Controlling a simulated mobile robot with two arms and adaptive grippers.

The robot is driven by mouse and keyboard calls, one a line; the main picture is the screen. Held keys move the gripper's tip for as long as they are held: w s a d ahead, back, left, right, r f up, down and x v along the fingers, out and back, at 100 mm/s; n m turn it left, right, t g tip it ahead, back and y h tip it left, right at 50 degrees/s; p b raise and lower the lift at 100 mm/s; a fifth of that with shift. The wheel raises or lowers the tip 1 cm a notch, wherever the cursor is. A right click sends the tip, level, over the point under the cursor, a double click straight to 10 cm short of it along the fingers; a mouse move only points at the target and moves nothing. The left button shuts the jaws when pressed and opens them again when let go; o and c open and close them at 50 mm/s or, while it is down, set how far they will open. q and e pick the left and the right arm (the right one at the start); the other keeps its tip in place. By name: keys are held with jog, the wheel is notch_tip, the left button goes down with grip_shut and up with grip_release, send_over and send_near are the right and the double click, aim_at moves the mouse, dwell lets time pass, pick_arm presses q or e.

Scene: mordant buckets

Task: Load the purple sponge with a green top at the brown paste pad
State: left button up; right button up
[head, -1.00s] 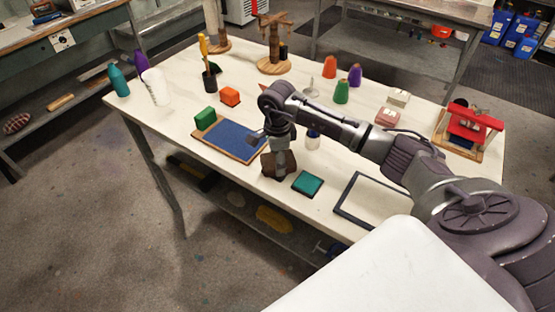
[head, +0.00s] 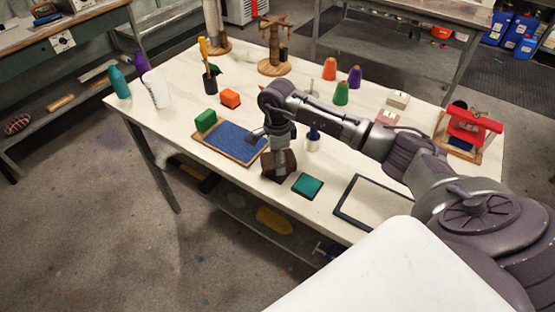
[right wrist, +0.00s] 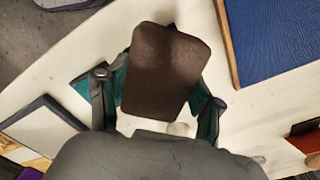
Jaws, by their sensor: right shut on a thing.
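My right gripper (head: 281,160) points down over the front of the white table. Its fingers (right wrist: 155,105) stand on either side of a dark brown block with rounded corners (right wrist: 165,70), and it is shut on this block. The block also shows under the gripper in the head view (head: 268,168). I cannot tell whether it touches the table. Teal patches show beside both fingers in the right wrist view. I cannot make out a purple sponge with a green top, nor a separate brown paste pad. My left gripper is not in view.
A teal pad (head: 307,185) lies right of the block, and a blue wood-edged board (head: 237,140) lies to its left. A dark-framed white panel (head: 375,200) is further right.

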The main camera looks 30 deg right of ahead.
jog(key=shift+r+p, duration=1.3)
jog(key=shift+r, duration=1.5)
